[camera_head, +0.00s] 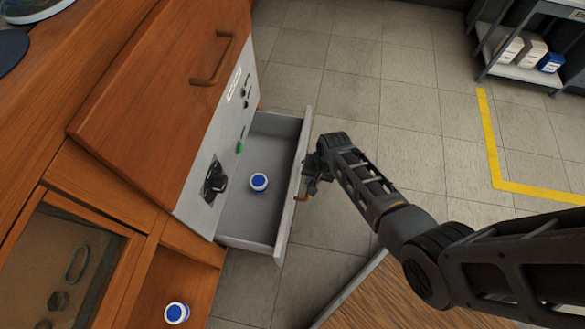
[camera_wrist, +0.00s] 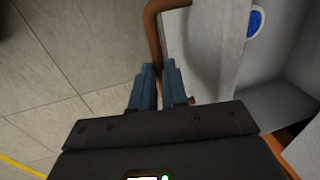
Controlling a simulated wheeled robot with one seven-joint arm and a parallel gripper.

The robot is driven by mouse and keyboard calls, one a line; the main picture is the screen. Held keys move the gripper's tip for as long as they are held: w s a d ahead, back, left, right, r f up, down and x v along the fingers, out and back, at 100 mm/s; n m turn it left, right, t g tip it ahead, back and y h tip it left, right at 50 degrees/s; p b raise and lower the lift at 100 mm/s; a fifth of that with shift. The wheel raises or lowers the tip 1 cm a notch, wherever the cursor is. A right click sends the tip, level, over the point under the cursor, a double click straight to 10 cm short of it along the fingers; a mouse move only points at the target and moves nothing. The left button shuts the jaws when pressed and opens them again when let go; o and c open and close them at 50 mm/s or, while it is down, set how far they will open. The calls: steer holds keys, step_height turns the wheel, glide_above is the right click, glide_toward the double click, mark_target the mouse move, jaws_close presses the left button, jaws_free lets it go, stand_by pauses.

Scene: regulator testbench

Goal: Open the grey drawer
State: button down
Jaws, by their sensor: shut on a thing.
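The grey drawer (camera_head: 295,190) is pulled well out of the grey-fronted wooden cabinet in the head view, with its inside showing. A small white jar with a blue lid (camera_head: 258,182) stands inside it. My gripper (camera_head: 308,180) is at the outer side of the drawer front, shut on its brown handle (camera_head: 301,197). In the wrist view, my gripper's blue-grey fingers (camera_wrist: 158,84) close around the lower end of the curved brown handle (camera_wrist: 152,30). The drawer front (camera_wrist: 215,50) is right beside them. Part of the handle is hidden by the gripper.
A second blue-lidded jar (camera_head: 177,313) stands in a wooden compartment at the bottom left. A wood-topped surface (camera_head: 375,300) lies below my arm. A metal shelf (camera_head: 520,68) stands at the top right. Tiled floor (camera_head: 400,110) is clear beyond the drawer.

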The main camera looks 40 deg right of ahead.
steer(key=shift+s+d+p, duration=0.25)
steer(key=shift+s+d, duration=0.3)
steer(key=shift+s, duration=0.2)
steer(key=shift+s+d+p, duration=0.2)
steer(key=shift+s+d, duration=0.35)
steer(key=shift+s, duration=0.2)
steer(key=c, duration=1.1)
jaws_free()
steer(key=shift+c, duration=0.2)
step_height(320, 180, up, 8)
steer(key=s+p, duration=0.1)
steer(key=p, duration=0.2)
steer(key=shift+s+d+f, duration=0.15)
steer(key=shift+d+f, duration=0.05)
steer(key=shift+d, duration=0.25)
steer(key=shift+s, duration=0.1)
